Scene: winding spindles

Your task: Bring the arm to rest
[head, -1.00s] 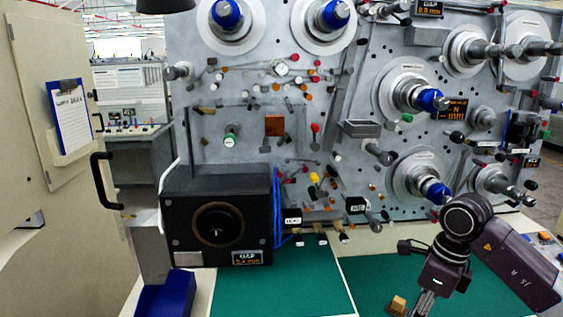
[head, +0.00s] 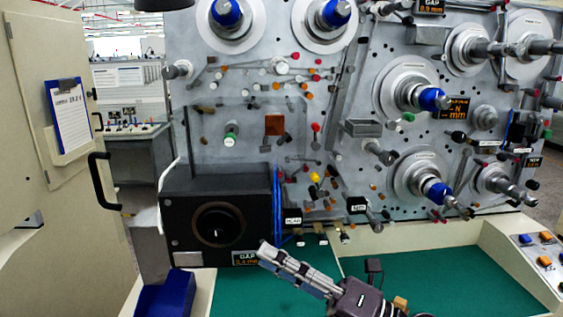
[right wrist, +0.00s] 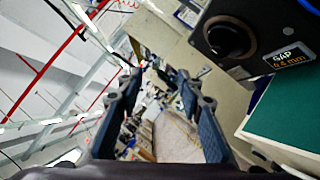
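My right gripper (head: 268,252) reaches in from the bottom of the head view and points up and to the left, in front of the black box and above the green mat. In the right wrist view its two dark fingers (right wrist: 152,78) stand apart with nothing between them. My left gripper is in neither view.
A black box (head: 180,215) with a round dial stands by the panel (head: 340,90) of spindles and rollers. A blue bin (head: 168,295) is at lower left, a button console (head: 530,250) at right.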

